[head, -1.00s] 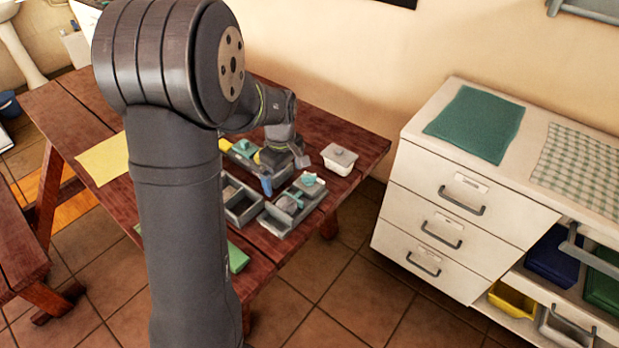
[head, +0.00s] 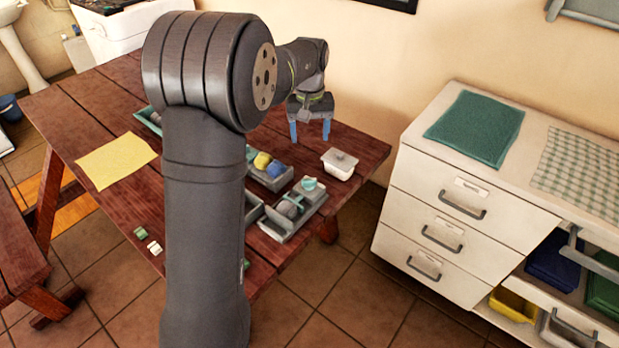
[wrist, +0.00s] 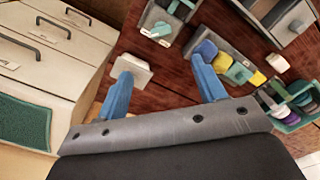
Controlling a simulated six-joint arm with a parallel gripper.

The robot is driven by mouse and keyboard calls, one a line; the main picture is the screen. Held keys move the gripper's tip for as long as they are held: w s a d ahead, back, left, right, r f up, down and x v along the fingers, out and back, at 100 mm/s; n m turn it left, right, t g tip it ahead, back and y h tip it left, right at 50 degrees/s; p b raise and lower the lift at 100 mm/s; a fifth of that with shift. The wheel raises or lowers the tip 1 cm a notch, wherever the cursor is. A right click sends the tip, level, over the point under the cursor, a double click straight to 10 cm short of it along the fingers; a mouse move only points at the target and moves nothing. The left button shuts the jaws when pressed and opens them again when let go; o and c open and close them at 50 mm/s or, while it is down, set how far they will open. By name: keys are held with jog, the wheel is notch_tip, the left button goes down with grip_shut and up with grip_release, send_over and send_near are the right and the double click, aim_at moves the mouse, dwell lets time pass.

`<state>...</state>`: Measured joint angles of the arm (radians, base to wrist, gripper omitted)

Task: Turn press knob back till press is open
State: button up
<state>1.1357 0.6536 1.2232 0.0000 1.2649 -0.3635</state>
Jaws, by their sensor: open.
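The press (head: 290,213) is a grey block on the wooden table, with a round teal knob (head: 309,184) at its far end. It also shows at the top of the wrist view (wrist: 160,22), partly cut off by the frame edge. I cannot tell from these views how far the press is open. My gripper (head: 310,132) is open and empty, raised above the back right of the table, apart from the press. In the wrist view its two blue fingers (wrist: 161,78) are spread wide, with bare table between them.
A white lidded box (head: 338,164) stands near the table's right corner; the left finger overlaps it in the wrist view. A grey tray (wrist: 235,58) holds yellow and blue pieces. A green tray (wrist: 292,122) holds several discs. A white drawer cabinet (head: 470,190) stands right of the table.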

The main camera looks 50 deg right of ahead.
aim_at(309, 181)
notch_tip(309, 181, down, 17)
dwell(0.4)
jog(key=c, duration=1)
